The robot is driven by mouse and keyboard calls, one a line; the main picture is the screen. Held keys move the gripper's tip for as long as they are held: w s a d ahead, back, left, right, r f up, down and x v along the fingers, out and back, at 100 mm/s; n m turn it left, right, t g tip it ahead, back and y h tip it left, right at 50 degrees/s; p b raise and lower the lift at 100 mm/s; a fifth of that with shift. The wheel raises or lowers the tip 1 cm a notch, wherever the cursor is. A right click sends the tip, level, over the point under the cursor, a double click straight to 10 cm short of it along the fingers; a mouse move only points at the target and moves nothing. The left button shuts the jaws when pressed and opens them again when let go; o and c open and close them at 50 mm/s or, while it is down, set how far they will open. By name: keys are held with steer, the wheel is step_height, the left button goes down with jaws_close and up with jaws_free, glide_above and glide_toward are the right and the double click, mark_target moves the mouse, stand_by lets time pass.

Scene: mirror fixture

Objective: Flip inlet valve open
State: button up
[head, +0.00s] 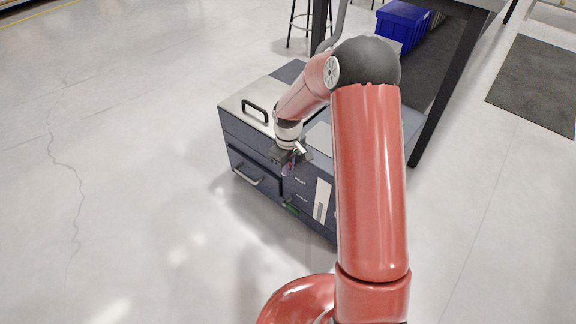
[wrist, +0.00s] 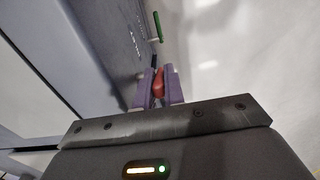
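A dark blue-grey cabinet unit (head: 262,150) with a pale top stands on the floor. My gripper (head: 288,160) is at its front face, near the upper middle. In the wrist view, a red valve handle (wrist: 158,84) lies between the purple finger pads of my gripper (wrist: 159,88), filling the gap. A green handle (head: 291,208) sits lower on the same face, and it also shows in the wrist view (wrist: 157,27), beyond my fingertips. Small labels are printed beside the handles but are too small to read surely. The base of the red handle is hidden.
A drawer with a bar handle (head: 247,177) is left of my gripper. Another handle (head: 254,108) is on the top. A table with a blue bin (head: 403,24) stands behind. The floor in front and left is clear.

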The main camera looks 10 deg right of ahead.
jaws_close()
steer(key=shift+w+a+r+g+h+p, duration=0.2)
steer(key=shift+w+a+g+h+p, duration=0.15)
steer(key=shift+g+p, duration=0.3)
steer(key=shift+w+f+g+h+p, duration=0.1)
steer(key=shift+w+g+h+p, duration=0.1)
steer(key=shift+g+h+p, duration=0.4)
steer(key=o, duration=0.6)
jaws_free()
steer(key=shift+c, duration=0.2)
steer(key=v, duration=0.7)
steer(key=shift+r, duration=0.4)
steer(key=shift+w+a, duration=0.1)
